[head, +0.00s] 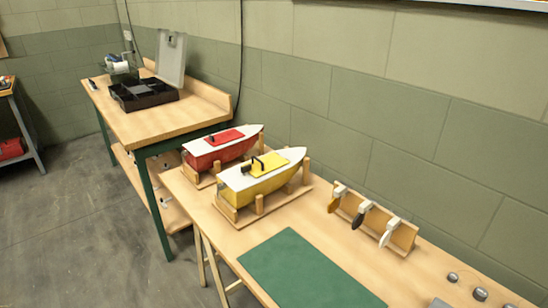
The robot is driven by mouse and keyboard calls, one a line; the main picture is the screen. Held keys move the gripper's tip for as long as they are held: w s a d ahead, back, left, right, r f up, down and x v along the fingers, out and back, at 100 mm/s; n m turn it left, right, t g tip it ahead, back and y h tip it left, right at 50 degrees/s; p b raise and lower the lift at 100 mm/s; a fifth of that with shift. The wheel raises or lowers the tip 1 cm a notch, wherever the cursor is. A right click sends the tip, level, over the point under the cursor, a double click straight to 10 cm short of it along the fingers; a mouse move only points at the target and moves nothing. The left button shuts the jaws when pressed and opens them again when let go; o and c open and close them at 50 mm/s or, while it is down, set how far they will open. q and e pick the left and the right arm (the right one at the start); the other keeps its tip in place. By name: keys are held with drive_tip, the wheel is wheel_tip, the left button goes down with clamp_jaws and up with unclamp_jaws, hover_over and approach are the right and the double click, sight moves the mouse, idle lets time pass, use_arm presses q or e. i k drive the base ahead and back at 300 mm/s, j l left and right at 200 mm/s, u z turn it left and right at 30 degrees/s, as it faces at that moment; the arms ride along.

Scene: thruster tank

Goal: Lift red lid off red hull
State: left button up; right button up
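The red hull (203,158) with a white deck sits upright on a wooden cradle at the far end of the near bench. The red lid (225,137) lies on its deck, with a small dark handle at the left part of the lid. A yellow hull (262,185) with a yellow lid (268,163) and black handle stands in its own cradle just in front, partly hiding the red hull's cradle. Neither of my grippers is in the head view.
A green mat (310,270) lies on the near bench. A wooden rack (375,219) with several propellers stands against the wall side. Small metal parts (480,294) lie at the lower right. Another bench behind holds a black open case (145,94).

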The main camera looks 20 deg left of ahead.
sight(220, 139)
drive_tip(key=i+j+z, duration=0.15)
drive_tip(key=j, duration=0.65)
drive_tip(key=i+j+z, duration=0.1)
drive_tip(key=i+j, duration=0.15)
drive_tip(key=j, duration=0.6)
drive_tip(key=i+j+z, duration=0.15)
drive_tip(key=j, duration=0.7)
drive_tip(key=i+j+z, duration=0.1)
drive_tip(key=j, duration=0.75)
drive_tip(key=i+j+z, duration=0.15)
drive_tip(key=j, duration=0.75)
drive_tip(key=k, duration=0.05)
